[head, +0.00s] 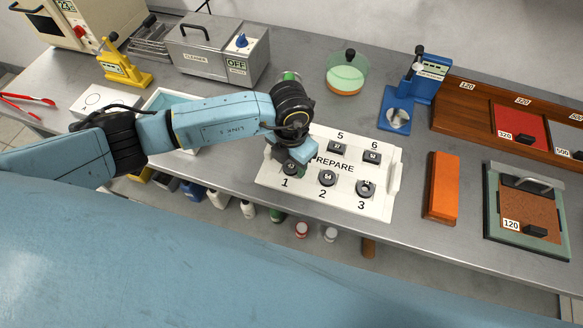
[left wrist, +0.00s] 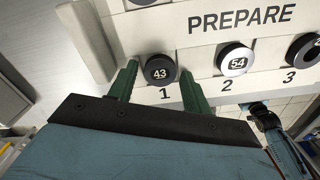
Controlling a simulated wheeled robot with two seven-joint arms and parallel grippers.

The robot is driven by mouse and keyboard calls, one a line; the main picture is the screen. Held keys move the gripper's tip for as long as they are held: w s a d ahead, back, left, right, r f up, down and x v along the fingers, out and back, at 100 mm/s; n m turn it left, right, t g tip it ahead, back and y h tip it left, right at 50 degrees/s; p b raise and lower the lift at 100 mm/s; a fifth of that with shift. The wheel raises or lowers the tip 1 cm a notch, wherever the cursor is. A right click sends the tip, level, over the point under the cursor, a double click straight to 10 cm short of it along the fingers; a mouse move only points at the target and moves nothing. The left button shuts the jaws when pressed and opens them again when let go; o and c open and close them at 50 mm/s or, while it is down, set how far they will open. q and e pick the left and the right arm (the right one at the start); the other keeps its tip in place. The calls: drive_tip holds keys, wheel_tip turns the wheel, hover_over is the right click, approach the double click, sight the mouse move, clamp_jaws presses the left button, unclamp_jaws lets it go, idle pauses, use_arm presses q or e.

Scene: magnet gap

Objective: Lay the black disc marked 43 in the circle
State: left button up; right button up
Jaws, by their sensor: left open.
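The black disc marked 43 (left wrist: 160,69) sits at place 1 of the white PREPARE tray (head: 265,176). In the head view it is mostly hidden by my left gripper (head: 291,165). In the left wrist view the green fingers of my left gripper (left wrist: 158,74) are open, one on each side of the disc. I cannot tell whether they touch it. The circle (head: 92,99) is drawn on a white plate at the left of the bench, well away from the gripper. My right gripper is not in view.
Other black discs stand on the tray, including the one marked 54 (left wrist: 236,60) at place 2. A shallow white box (head: 165,97) lies under my left arm, between tray and circle. A yellow device (head: 122,68) stands behind the circle plate. An orange block (head: 441,188) lies right of the tray.

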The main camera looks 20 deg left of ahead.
sight(291, 165)
use_arm(q)
drive_tip(key=c, duration=0.8)
drive_tip(key=shift+o, duration=0.2)
drive_tip(key=shift+r+p, duration=2)
drive_tip(key=shift+r, duration=0.6)
